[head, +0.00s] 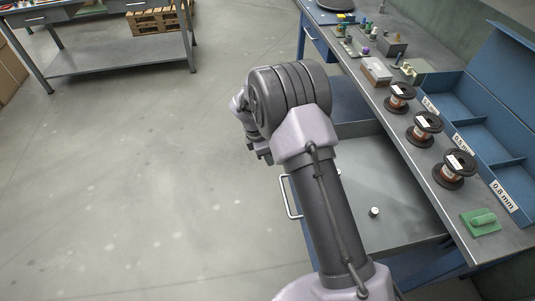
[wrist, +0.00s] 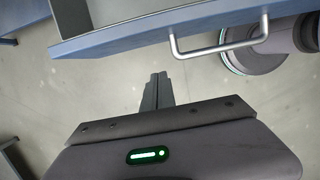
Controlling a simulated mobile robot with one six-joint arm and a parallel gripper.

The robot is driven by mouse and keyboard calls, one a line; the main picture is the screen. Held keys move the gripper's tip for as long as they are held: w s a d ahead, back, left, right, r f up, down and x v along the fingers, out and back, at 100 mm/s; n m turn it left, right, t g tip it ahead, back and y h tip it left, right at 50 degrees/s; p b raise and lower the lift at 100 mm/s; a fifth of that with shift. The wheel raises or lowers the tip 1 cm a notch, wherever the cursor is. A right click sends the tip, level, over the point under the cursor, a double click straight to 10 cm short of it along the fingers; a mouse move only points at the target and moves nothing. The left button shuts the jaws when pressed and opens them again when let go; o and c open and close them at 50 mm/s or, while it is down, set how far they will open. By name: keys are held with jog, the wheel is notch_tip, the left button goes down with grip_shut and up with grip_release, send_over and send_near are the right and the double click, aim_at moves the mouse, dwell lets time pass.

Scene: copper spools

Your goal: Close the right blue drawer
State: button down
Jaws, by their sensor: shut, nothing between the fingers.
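A blue drawer with a grey inside (head: 405,205) stands pulled out from under the workbench in the head view, partly hidden by my arm. Its metal bar handle (head: 290,198) shows left of my arm. In the wrist view, the blue drawer front (wrist: 120,39) and its handle (wrist: 220,45) cross the top. My gripper (wrist: 158,76) is shut and empty, on the outer side of the drawer front. Its tips appear just below the front in that view; I cannot tell the exact gap. In the head view my gripper (head: 263,156) is mostly hidden behind my arm.
A small light cylinder (head: 374,211) stands in the drawer. The workbench top (head: 420,165) carries several copper spools (head: 424,127), a blue compartment bin (head: 487,115) and a green object (head: 481,222). Another table (head: 110,60) stands at the back left. The floor left of my arm is clear.

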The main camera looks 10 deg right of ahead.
jog(key=d+f+b, duration=0.2)
jog(key=d+f, duration=0.1)
jog(key=d, duration=0.2)
jog(key=shift+f+b, duration=0.35)
jog(key=shift+b, duration=0.05)
